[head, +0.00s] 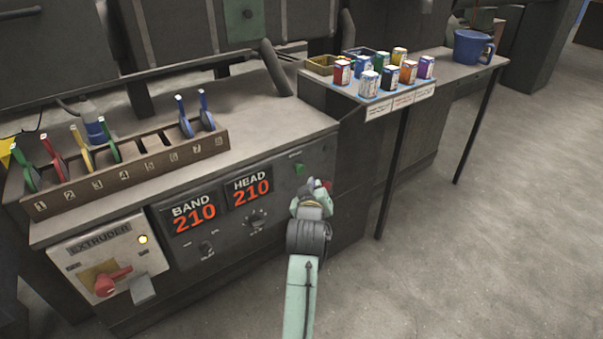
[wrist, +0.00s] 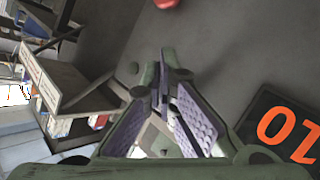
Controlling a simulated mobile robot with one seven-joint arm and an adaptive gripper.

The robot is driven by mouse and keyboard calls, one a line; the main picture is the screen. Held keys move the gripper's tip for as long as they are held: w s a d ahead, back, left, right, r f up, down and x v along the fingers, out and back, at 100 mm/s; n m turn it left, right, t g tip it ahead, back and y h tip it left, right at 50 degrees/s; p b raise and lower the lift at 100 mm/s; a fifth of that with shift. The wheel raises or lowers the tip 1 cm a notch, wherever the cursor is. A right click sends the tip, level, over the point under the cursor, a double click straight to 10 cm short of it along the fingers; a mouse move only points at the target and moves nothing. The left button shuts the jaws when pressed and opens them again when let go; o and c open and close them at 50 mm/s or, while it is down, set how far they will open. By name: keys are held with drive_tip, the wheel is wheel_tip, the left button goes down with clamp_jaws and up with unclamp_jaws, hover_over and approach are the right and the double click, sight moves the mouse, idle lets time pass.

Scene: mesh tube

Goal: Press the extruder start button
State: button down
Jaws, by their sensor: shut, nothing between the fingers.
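The grey control panel (head: 280,215) faces my arm and carries the BAND (head: 193,215) and HEAD (head: 250,188) displays, both reading 210. A small green button (head: 298,169) sits at the panel's upper right, under a label too small to read. My gripper (head: 318,186) is in front of the panel's right end, just below and right of the green button in the head view. In the wrist view my gripper (wrist: 166,65) is shut and empty, pointing at the grey panel.
The EXTRUDER box (head: 110,255) with a red rotary switch (head: 110,282) and a lit yellow lamp (head: 143,239) is at lower left. A numbered rack (head: 125,172) stands on top. A side table (head: 445,75) holds cans and a blue mug (head: 472,47). Floor at right is clear.

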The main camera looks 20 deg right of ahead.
drive_tip(key=shift+w+a, duration=0.2)
drive_tip(key=shift+w, duration=0.4)
drive_tip(key=shift+w+a, duration=0.2)
drive_tip(key=shift+w, duration=0.35)
drive_tip(key=shift+w, duration=0.15)
idle(0.5)
drive_tip(key=shift+w+a, duration=0.1)
drive_tip(key=shift+w, duration=0.15)
drive_tip(key=shift+w+a+p, duration=0.3)
drive_tip(key=shift+w+a, duration=0.05)
drive_tip(key=shift+w, duration=0.45)
idle(0.9)
drive_tip(key=shift+s, duration=0.15)
drive_tip(key=shift+s+d+p, duration=0.2)
drive_tip(key=shift+s+d, duration=0.05)
drive_tip(key=shift+s, duration=0.3)
drive_tip(key=shift+s+d+p, duration=0.2)
drive_tip(key=shift+s, duration=0.3)
drive_tip(key=shift+s, duration=0.1)
drive_tip(key=s, duration=0.1)
drive_tip(key=s+d+p, duration=0.1)
drive_tip(key=s, duration=0.2)
drive_tip(key=shift+s+d, duration=0.3)
drive_tip(key=shift+d, duration=0.05)
